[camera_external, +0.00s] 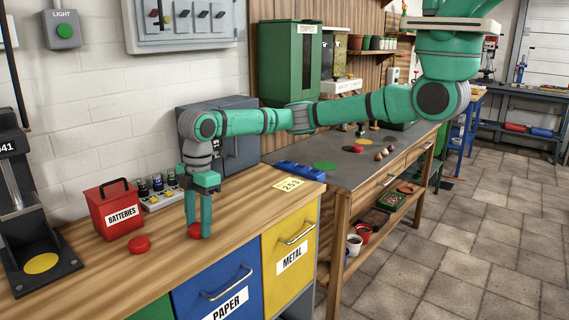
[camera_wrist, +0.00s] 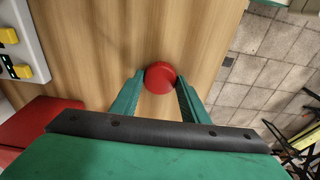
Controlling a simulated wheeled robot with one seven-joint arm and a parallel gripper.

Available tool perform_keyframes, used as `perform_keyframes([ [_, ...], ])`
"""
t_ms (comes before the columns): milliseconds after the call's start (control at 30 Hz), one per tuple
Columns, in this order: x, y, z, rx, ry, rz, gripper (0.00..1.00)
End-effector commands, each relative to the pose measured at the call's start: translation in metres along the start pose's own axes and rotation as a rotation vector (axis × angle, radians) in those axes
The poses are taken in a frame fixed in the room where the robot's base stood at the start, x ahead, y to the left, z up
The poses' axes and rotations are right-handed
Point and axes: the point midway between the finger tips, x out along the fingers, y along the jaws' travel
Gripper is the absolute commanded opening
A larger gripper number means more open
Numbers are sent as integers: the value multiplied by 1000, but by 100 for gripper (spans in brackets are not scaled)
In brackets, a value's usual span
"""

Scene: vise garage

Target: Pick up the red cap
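A round red cap (camera_external: 194,231) is on the wooden counter at my fingertips. The wrist view shows the cap (camera_wrist: 160,77) from above, between the tips of my two green fingers. My gripper (camera_external: 199,232) points straight down, with its fingers apart, one on each side of the cap. In the wrist view the gripper (camera_wrist: 161,80) has its tips close to the cap's edges; whether they touch it I cannot tell. A second round red piece (camera_external: 139,245) lies on the counter to the left, clear of my gripper.
A red batteries box (camera_external: 115,210) and a charger panel (camera_external: 158,200) with yellow parts stand left of my gripper. A blue tray (camera_external: 300,170) and a yellow card (camera_external: 291,184) lie to the right. A black press (camera_external: 35,260) stands at far left. The counter's front edge is close.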

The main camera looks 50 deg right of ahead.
Motion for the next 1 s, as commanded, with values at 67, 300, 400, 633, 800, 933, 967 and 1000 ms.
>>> perform_keyframes([
  [67,0,0,0,0,0,0,21],
  [300,0,0,0,0,0,0,18],
  [400,0,0,0,0,0,0,18],
  [633,-12,0,-2,-1,2,0,18],
  [800,-40,-6,-1,-3,3,0,18],
  [933,-70,-24,11,-4,4,0,18],
  [967,-77,-28,14,-3,3,1,18],
  [1000,-86,-33,18,-3,3,1,18],
])
